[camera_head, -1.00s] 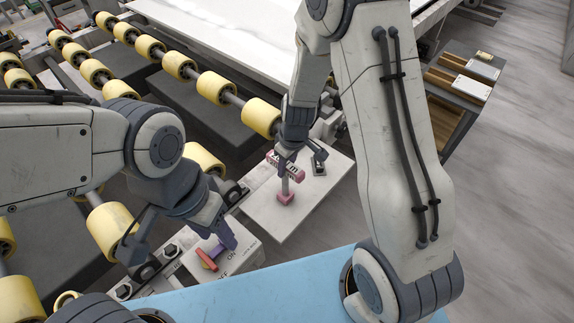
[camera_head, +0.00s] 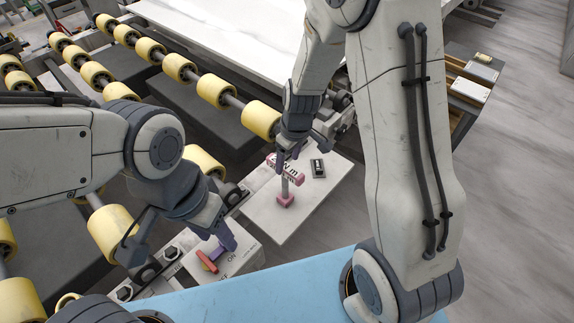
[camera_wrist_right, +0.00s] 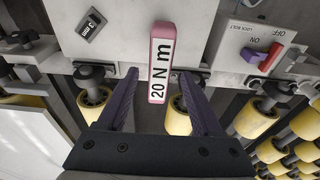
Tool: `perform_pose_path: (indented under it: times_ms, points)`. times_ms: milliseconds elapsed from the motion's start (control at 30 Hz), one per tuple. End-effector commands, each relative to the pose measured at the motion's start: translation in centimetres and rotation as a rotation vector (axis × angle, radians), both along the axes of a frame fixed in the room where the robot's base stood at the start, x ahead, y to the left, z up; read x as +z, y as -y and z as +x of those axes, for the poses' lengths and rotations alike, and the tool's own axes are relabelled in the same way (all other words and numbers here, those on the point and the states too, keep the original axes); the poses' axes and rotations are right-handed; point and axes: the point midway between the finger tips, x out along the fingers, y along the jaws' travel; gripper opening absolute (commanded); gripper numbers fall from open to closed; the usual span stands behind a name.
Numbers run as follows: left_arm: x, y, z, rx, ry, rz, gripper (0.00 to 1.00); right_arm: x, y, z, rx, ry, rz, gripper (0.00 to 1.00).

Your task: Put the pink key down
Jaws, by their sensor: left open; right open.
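The pink key (camera_head: 285,182) stands upright on the pale plate (camera_head: 262,222), with its labelled bar on top, a grey stem and a pink foot. In the right wrist view its bar (camera_wrist_right: 160,62) reads "20 N m" and lies beyond and between my fingertips, apparently untouched. My right gripper (camera_head: 304,151) is open and empty, just above and behind the key. My left gripper (camera_head: 182,250) is open, with one finger beside the red and purple lever of the switch box; I cannot tell whether it touches the lever.
The switch box (camera_head: 243,262) marked ON and OFF stands left of the plate; its red lever (camera_wrist_right: 271,56) also shows in the right wrist view. A small dark block (camera_head: 318,168) lies right of the key. Yellow rollers (camera_head: 217,89) line the back left. The plate's front is clear.

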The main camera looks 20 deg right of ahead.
Motion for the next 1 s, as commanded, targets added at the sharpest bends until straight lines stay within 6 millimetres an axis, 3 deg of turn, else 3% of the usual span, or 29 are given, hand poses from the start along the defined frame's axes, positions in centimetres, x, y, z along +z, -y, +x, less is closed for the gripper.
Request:
perform_pose_path:
  times_ms: [33,200,433,533,667,767,900,1000]
  points:
    - [0.2,0.0,0.0,0.000,0.000,0.000,0.50,1.4,0.1,-0.1,0.000,0.007,0.000,0.67]
    - [0.2,0.0,0.0,0.000,0.000,0.000,0.50,4.7,0.4,-0.6,0.000,0.004,-0.001,0.67]
    - [0.2,0.0,0.0,0.000,0.000,0.000,0.50,7.2,0.5,-1.0,0.000,0.001,-0.001,0.67]
    - [0.2,0.0,0.0,0.000,0.000,0.000,0.50,8.5,-1.2,-2.5,0.012,-0.006,0.005,0.67]
    - [0.2,0.0,0.0,0.000,0.000,0.000,0.50,11.4,-5.7,-7.8,0.039,-0.034,0.019,0.67]
    - [0.2,0.0,0.0,0.000,0.000,0.000,0.50,13.2,-8.3,-13.3,0.055,-0.066,0.021,0.67]
    - [0.2,0.0,0.0,0.000,0.000,0.000,0.50,14.5,-9.3,-19.7,0.062,-0.103,0.012,0.67]
    - [0.2,0.0,0.0,0.000,0.000,0.000,0.50,14.8,-9.1,-22.3,0.061,-0.117,0.004,0.67]
